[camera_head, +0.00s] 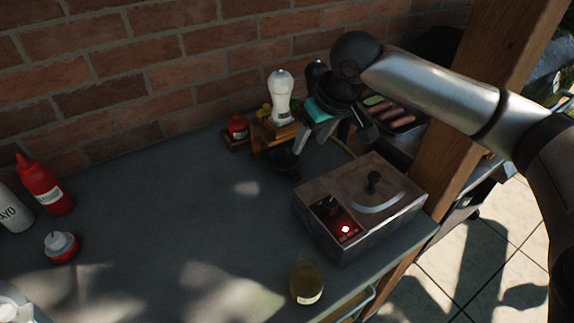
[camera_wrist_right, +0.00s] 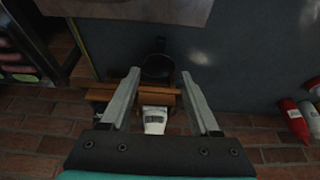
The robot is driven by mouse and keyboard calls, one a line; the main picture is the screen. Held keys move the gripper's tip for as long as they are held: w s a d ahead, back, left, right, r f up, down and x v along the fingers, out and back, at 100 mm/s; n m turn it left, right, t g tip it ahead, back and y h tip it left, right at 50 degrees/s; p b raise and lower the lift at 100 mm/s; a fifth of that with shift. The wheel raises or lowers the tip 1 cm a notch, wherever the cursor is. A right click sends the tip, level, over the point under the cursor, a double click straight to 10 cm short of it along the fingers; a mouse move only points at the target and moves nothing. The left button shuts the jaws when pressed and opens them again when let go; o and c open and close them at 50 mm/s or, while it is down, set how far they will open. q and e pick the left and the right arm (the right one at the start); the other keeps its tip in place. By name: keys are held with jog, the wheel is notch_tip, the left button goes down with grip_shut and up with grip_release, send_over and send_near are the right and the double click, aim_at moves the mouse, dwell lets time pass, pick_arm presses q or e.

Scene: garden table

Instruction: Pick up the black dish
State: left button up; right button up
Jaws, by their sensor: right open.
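The black dish (camera_head: 283,161) is small and dark, with a short handle, and sits on the grey table in front of the small wooden rack. It also shows in the right wrist view (camera_wrist_right: 157,68), between and beyond my fingertips. My right gripper (camera_head: 316,142) is open and empty, above and just right of the dish in the head view. In the wrist view its two fingers (camera_wrist_right: 160,75) are spread on either side of the dish, apart from it. My left gripper is not in view.
The wooden rack (camera_head: 262,140) holds a white shaker (camera_head: 281,97). A box with a lid and red light (camera_head: 326,236) stands to the right. A jar (camera_head: 307,285) is near the front edge. A red bottle (camera_head: 44,186) stands left. The table's middle is clear.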

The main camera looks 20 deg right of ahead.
aim_at(295, 172)
jog(key=b+x, duration=0.1)
jog(key=x, duration=0.7)
jog(key=shift+s+a+f+b, duration=0.1)
jog(key=shift+a+f+b, duration=0.05)
jog(key=shift+b, duration=0.2)
jog(key=shift+x, duration=0.8)
jog(key=b+x, duration=0.1)
jog(key=x, duration=0.3)
jog(key=shift+w+f+b, duration=0.25)
jog(key=shift+b, duration=0.1)
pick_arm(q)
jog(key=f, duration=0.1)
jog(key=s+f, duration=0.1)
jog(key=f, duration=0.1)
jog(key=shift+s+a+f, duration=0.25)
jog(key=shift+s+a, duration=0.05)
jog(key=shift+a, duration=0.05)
pick_arm(e)
jog(key=shift+c, duration=0.4)
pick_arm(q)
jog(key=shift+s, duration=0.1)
pick_arm(e)
grip_shut()
